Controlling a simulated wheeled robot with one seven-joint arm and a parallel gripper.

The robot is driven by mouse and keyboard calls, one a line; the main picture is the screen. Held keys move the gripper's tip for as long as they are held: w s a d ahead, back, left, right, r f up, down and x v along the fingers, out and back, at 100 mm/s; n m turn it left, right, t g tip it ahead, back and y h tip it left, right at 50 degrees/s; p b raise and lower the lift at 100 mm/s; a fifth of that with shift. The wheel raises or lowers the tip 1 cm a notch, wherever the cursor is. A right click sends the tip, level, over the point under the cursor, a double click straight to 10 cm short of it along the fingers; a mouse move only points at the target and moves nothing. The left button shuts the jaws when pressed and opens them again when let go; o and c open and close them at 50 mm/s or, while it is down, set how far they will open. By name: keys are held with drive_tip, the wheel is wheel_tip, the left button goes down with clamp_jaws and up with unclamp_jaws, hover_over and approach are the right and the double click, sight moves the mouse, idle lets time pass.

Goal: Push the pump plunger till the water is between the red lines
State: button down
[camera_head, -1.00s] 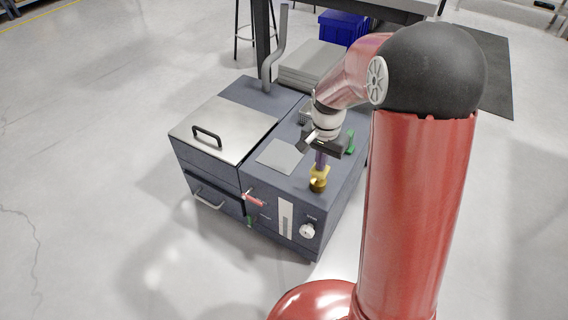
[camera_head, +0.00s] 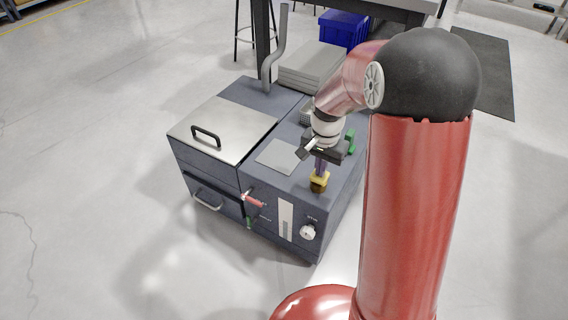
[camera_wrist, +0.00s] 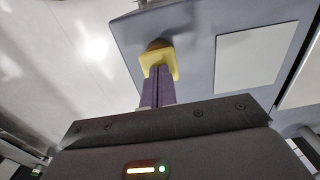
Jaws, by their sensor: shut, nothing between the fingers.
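The machine is a dark blue-grey cabinet (camera_head: 285,182). The yellow pump plunger (camera_head: 319,183) stands near the front right of its top. It also shows in the wrist view (camera_wrist: 160,57), with a brownish round part beyond it. My gripper (camera_head: 320,172) points down with its purple fingers shut together. The fingertips (camera_wrist: 158,72) are at the yellow piece, seemingly touching its top, with nothing held between them. A pale vertical sight gauge (camera_head: 286,218) is on the front panel. Its water level and red lines are too small to make out.
A white dial (camera_head: 307,232) and a red-handled lever (camera_head: 253,199) are on the front panel. A green handle (camera_head: 350,141) stands behind my gripper. A steel lid (camera_head: 224,132) with a black handle covers the left side. The floor left of the cabinet is clear.

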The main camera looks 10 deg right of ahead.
wheel_tip(320, 180, up, 9)
drive_tip(key=p, duration=0.6)
idle(0.3)
idle(0.4)
